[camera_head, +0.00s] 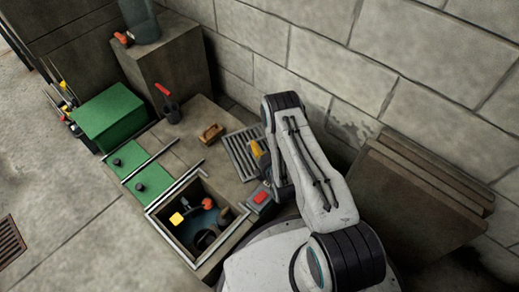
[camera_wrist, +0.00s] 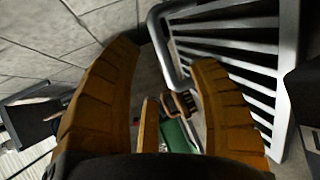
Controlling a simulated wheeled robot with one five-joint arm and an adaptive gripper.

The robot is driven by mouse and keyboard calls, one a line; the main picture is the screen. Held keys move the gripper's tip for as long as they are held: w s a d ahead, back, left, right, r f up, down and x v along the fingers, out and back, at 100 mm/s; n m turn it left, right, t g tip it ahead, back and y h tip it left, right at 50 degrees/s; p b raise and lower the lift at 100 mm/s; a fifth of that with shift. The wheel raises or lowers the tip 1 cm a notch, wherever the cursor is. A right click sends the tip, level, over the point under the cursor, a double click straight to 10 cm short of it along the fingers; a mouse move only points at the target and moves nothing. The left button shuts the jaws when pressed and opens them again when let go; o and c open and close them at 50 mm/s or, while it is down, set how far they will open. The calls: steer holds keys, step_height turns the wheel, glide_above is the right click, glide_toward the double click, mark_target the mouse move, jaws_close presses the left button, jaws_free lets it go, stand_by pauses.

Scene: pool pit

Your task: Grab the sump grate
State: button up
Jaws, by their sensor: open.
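The sump grate is a grey metal grate (camera_head: 240,154) with parallel bars, beside the wall on the ledge behind the open pit. It fills the upper right of the wrist view (camera_wrist: 268,22), where its rounded pale edge bar shows between the fingertips. My gripper (camera_head: 259,149) is at the right side of the grate in the head view, and my arm hides that part. In the wrist view my gripper's two orange fingers (camera_wrist: 165,56) are spread apart with nothing clamped. Whether a finger touches the grate I cannot tell.
The open pit (camera_head: 158,209) holds a yellow block and an orange-ended float. A wooden brush (camera_head: 211,133), a dark cup (camera_head: 172,112) and a red-buttoned box (camera_head: 260,197) sit around it. A green box (camera_head: 108,117) stands left. Boards (camera_head: 405,195) lean on the right wall.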

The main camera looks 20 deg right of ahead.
mark_target(260, 139)
steer(key=b+x, duration=0.3)
steer(key=x, duration=0.2)
steer(key=shift+a+f, duration=0.1)
steer(key=shift+f, duration=0.05)
steer(key=shift+w, duration=0.5)
steer(key=shift+f, duration=0.1)
jaws_close()
